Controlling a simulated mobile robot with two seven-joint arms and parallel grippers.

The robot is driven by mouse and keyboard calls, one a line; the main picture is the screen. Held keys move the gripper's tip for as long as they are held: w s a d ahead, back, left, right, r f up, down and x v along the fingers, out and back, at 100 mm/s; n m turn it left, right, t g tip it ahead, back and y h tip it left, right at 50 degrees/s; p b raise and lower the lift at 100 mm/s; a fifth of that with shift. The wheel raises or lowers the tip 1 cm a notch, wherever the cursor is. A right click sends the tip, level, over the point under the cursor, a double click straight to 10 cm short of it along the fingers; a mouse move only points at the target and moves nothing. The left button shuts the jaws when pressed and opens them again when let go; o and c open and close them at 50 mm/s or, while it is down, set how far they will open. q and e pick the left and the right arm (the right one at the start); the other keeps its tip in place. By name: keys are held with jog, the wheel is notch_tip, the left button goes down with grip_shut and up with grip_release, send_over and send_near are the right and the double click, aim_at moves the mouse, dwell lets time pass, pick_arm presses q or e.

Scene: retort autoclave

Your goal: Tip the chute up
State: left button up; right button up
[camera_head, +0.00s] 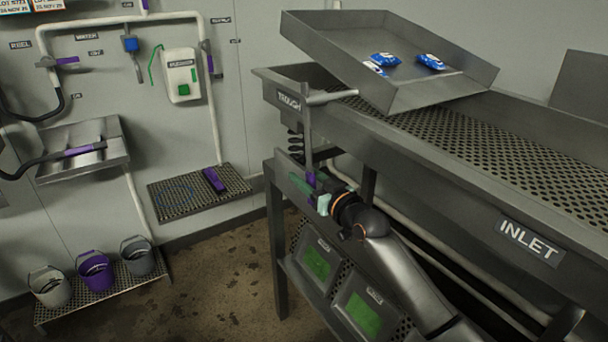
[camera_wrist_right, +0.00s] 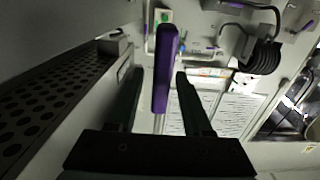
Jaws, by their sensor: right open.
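The chute (camera_head: 345,50) is a grey metal tray with raised walls at the top of the head view, sitting tilted above the trough (camera_head: 268,77). Several blue packets (camera_head: 386,59) lie in it. A grey lever (camera_head: 308,130) hangs down at the trough's end near the chute, with a purple grip (camera_head: 311,179) at its bottom. My right gripper (camera_head: 316,197) is at this grip. In the right wrist view the purple grip (camera_wrist_right: 166,62) stands between the two spread fingers of my open gripper (camera_wrist_right: 163,95), with gaps visible on both sides. My left gripper is out of view.
The perforated inlet bed (camera_head: 480,150) runs right from the trough. Green screens (camera_head: 316,262) sit below it, close to my right arm. A wall shelf (camera_head: 190,195) and several buckets (camera_head: 96,272) are at the left. The floor between is clear.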

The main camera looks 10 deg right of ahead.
jog(key=shift+w+a, duration=0.15)
jog(key=shift+w, duration=0.35)
dwell(0.4)
grip_shut()
dwell(1.3)
